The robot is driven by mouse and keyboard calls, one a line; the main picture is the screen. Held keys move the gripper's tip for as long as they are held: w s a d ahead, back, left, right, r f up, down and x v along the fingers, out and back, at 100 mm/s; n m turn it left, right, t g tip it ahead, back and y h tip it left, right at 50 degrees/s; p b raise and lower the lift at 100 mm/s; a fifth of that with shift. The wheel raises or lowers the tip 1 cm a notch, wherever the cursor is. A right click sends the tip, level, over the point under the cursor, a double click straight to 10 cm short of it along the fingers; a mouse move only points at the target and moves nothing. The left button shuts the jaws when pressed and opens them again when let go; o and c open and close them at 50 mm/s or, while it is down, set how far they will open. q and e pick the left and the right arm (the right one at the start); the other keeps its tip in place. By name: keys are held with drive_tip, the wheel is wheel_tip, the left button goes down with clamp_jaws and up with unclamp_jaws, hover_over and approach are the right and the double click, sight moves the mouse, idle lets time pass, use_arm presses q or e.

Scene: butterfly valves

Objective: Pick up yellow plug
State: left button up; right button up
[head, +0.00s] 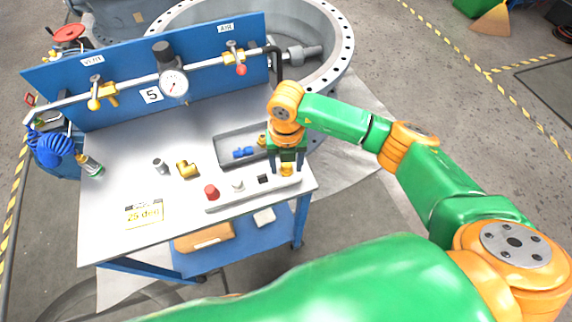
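The yellow plug (286,171) stands at the right end of a light grey strip (222,204) on the workbench. My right gripper (287,168) points down over that end of the strip. Its two dark fingers are spread, one on each side of the yellow plug, with small gaps apparent between fingers and plug. The gripper body hides what is directly behind the plug. My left gripper is not in the head view.
A red plug (211,192), a white plug (237,186) and a black plug (263,179) share the strip. A grey tray (228,143) with blue and brass fittings lies just behind. A blue panel (130,72) with pipe and gauge (173,83) stands along the back.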

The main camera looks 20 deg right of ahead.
sight(285, 165)
drive_tip(key=shift+s+r, duration=0.1)
drive_tip(key=shift+s, duration=0.1)
clamp_jaws()
drive_tip(key=shift+w, duration=0.1)
drive_tip(key=shift+w+r, duration=0.1)
drive_tip(key=shift+r, duration=0.2)
drive_tip(key=r, duration=0.1)
drive_tip(key=r+b, duration=0.1)
drive_tip(key=shift+a+r, duration=0.2)
drive_tip(key=shift+r, duration=0.1)
drive_tip(key=w+a+r+b, duration=0.2)
drive_tip(key=w+a+r, duration=0.2)
drive_tip(key=a+r, duration=0.6)
drive_tip(key=a, duration=0.2)
drive_tip(key=shift+w+a, duration=0.15)
drive_tip(key=shift+a, duration=0.2)
